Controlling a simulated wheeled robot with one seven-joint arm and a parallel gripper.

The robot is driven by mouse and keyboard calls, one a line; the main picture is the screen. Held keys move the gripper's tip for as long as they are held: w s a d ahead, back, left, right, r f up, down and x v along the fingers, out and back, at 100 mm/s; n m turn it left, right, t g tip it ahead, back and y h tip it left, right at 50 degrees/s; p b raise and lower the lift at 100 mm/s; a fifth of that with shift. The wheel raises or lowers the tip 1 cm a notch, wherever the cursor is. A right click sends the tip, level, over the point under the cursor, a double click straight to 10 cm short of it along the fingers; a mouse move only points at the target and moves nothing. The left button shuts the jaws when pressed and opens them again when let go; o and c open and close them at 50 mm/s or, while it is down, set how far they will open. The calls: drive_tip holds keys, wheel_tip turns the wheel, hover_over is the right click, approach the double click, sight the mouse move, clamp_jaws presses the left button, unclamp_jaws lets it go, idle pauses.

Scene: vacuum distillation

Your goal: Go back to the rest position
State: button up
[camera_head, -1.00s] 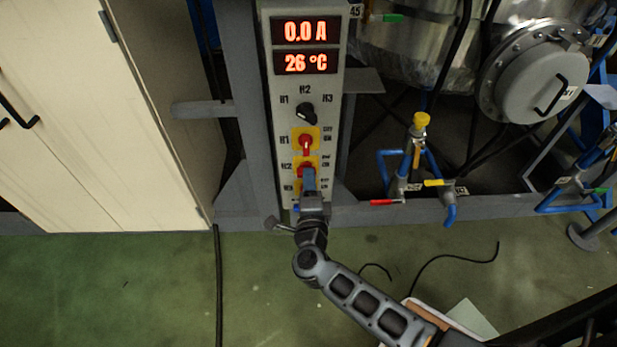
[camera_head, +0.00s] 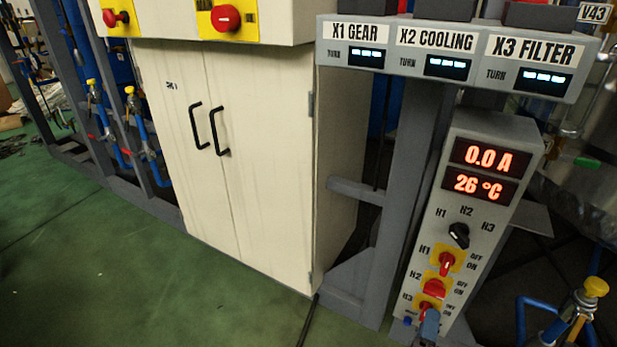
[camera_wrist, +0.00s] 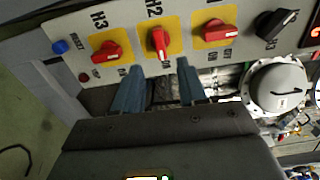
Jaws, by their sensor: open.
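My gripper (camera_wrist: 160,78) is open and empty; its two blue fingers stand apart, pointing at the control panel (camera_wrist: 75,30). In the wrist view the red H2 knob (camera_wrist: 160,43) lies just beyond the gap between the fingertips, not held. It is turned across the panel. The red H3 knob (camera_wrist: 105,52) and H1 knob (camera_wrist: 215,32) lie along the panel. In the head view my gripper (camera_head: 430,325) shows only partly at the bottom edge, by the panel's lower end. The displays (camera_head: 485,170) read 0.0 A and 26 °C.
A black selector knob (camera_head: 459,234) sits above the red ones. A cream cabinet (camera_head: 260,150) stands left of the grey frame (camera_head: 395,200). A box labelled X1 GEAR, X2 COOLING and X3 FILTER (camera_head: 400,60) is above. Blue pipes with a yellow valve (camera_head: 595,287) are at right. Green floor lies open at left.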

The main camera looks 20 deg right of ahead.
drive_tip(key=shift+s, duration=0.1)
drive_tip(key=s+a+r+n+t+y, duration=0.1)
drive_tip(key=s+a+r+n+y, duration=0.45)
drive_tip(key=s+n, duration=0.35)
drive_tip(key=s+a+r+n+t+y, duration=0.2)
drive_tip(key=s+a+r+n+y, duration=0.25)
drive_tip(key=s+r+n, duration=0.45)
drive_tip(key=s+a+r+n+t+y, duration=0.1)
drive_tip(key=s+a+r+n+y, duration=0.5)
drive_tip(key=n, duration=0.5)
wheel_tip(320, 180, up, 13)
drive_tip(key=s+h+p, duration=0.1)
drive_tip(key=p, duration=1.3)
drive_tip(key=shift+d+h, duration=0.4)
drive_tip(key=shift+d, duration=0.05)
